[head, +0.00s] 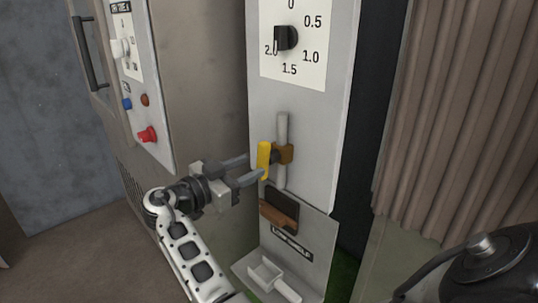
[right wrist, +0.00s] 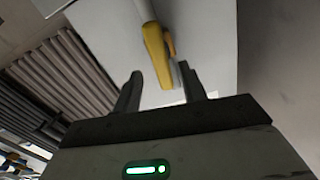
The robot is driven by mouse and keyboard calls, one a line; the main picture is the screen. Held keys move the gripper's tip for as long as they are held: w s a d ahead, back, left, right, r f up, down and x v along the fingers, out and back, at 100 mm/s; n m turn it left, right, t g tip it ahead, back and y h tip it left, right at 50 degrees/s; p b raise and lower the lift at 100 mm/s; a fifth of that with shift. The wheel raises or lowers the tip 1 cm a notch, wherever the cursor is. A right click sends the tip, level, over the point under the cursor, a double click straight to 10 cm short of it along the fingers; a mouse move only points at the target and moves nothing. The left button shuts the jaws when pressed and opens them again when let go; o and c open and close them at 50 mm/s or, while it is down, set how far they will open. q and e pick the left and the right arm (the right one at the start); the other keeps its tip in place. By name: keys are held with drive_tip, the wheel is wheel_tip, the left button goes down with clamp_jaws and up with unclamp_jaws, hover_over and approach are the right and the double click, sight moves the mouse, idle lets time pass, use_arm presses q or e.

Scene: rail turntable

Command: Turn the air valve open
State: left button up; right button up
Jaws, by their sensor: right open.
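The air valve has a yellow lever handle (head: 263,160) on a brass-coloured body (head: 286,154), set on a grey vertical pipe (head: 281,127) on the white panel. The lever stands nearly upright, along the pipe. My right gripper (head: 255,167) is open and level, with its fingertips close to the lever. In the right wrist view the yellow lever (right wrist: 156,52) hangs between the two open fingers of the gripper (right wrist: 159,75). I cannot tell whether a finger touches it. My left gripper is not in view.
Above the valve is a dial with a black knob (head: 286,38). A control panel with a red button (head: 148,134) is at left. Brown curtains (head: 455,100) hang at right.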

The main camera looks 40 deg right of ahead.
sight(269, 157)
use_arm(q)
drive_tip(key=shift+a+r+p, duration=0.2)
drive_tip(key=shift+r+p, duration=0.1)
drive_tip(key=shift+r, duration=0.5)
use_arm(e)
drive_tip(key=d, duration=0.7)
drive_tip(key=shift+w+d, duration=0.15)
drive_tip(key=shift+d, duration=0.1)
drive_tip(key=c, duration=0.8)
drive_tip(key=shift+f+n+b, duration=0.15)
drive_tip(key=shift+n+b, duration=0.65)
drive_tip(key=shift+b, duration=0.25)
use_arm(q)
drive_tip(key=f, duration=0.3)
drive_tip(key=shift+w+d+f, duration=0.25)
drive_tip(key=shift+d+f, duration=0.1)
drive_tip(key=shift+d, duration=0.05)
